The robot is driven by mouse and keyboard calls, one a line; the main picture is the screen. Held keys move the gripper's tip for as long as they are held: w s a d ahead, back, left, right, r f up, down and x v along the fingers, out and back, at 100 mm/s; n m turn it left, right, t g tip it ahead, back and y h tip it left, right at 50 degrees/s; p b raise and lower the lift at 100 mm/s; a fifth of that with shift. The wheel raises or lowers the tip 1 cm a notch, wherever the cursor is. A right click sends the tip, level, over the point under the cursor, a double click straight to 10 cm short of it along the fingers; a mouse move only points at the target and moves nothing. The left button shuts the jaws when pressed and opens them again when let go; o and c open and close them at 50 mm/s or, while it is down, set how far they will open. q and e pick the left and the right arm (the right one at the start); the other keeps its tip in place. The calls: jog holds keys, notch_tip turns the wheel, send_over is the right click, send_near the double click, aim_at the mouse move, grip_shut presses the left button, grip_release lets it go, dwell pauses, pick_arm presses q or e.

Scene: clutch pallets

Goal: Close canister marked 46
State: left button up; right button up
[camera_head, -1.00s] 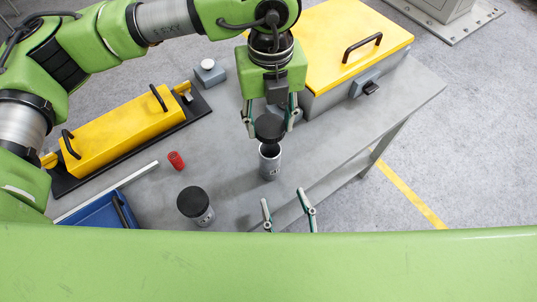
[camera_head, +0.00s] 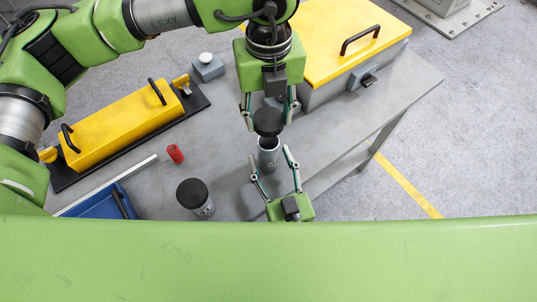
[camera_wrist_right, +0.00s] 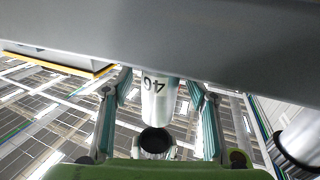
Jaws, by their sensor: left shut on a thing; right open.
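The open grey canister (camera_head: 268,158) stands upright on the table. In the right wrist view it appears upside down (camera_wrist_right: 156,100), with a two-digit mark that starts with 4; the second digit is hard to read. My left gripper (camera_head: 269,115) is shut on a black lid (camera_head: 268,124), held just above the canister's mouth. I cannot tell if lid and rim touch. My right gripper (camera_head: 270,160) is open, low at the table's front, its fingertips reaching toward either side of the canister. Its fingers also show in the right wrist view.
Another canister (camera_head: 197,197) with a black lid stands to the left. A red spring-like part (camera_head: 175,153), a yellow handled block (camera_head: 115,122), a blue tray (camera_head: 95,206) and a small grey button box (camera_head: 207,69) are on the table (camera_head: 225,120). A yellow-lidded box (camera_head: 335,40) stands at back right.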

jog(key=shift+x, duration=0.95)
grip_shut()
pick_arm(q)
send_over(268, 154)
jog(key=w, duration=0.2)
jog(key=shift+w+d+f, duration=0.1)
jog(key=shift+f, duration=1.15)
jog(key=shift+w+f, duration=0.1)
jog(key=shift+f, duration=1.15)
jog(key=shift+f, duration=0.1)
jog(key=shift+f, duration=0.75)
jog(key=shift+f, duration=0.6)
